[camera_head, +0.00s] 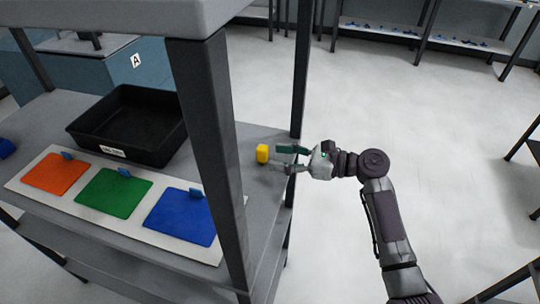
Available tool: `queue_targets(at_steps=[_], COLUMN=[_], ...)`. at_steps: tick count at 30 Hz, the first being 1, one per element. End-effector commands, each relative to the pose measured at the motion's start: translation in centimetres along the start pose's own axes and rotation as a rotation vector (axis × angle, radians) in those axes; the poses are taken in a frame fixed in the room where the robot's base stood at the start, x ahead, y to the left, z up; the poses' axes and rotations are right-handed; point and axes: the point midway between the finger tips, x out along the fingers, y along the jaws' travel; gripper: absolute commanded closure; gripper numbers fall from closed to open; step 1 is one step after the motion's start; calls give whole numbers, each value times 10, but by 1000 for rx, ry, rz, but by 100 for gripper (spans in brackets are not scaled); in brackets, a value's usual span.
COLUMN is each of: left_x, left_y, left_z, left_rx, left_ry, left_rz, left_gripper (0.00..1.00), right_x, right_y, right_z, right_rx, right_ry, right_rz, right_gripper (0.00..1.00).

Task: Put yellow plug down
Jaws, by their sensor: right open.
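The yellow plug (262,153) stands on the grey shelf surface, near its right end and just right of the dark front post. My right gripper (281,159) is open, its fingers pointing left towards the plug. The fingertips are a little to the right of the plug, and I see no finger around it. Whether a fingertip touches it is too small to tell. My left gripper is not in view.
A black bin (112,153) stands on the shelf (262,203) at the left. In front of it lies a white board (142,225) with orange, green and blue squares, each with a small blue piece. Dark posts (212,150) rise at the shelf's edges. Open floor lies to the right.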

Motion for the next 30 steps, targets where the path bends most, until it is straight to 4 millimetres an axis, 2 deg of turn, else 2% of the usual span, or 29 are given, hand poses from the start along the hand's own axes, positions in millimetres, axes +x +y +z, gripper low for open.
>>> queue_targets(at_steps=[3, 10, 15, 23, 26, 29, 30], left_x=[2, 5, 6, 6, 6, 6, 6], left_y=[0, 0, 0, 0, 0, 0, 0], left_z=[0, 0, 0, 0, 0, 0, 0], left_rx=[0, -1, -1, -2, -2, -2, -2], left_ry=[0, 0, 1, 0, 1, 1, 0], left_rz=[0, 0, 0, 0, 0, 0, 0], left_gripper=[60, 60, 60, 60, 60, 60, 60], right_x=[-29, -70, -83, -85, -82, -78, -77], right_y=[0, 0, 0, 0, -4, -12, -15], right_z=[-2, -1, 0, -1, -19, -72, -104], right_rx=[-3, -1, 0, 0, -10, -51, -81], right_ry=[3, 2, 1, 1, 28, 116, 174], right_rz=[-2, -2, 0, -1, -25, -91, -123], right_gripper=[49, 49, 49, 49, 49, 49, 49])
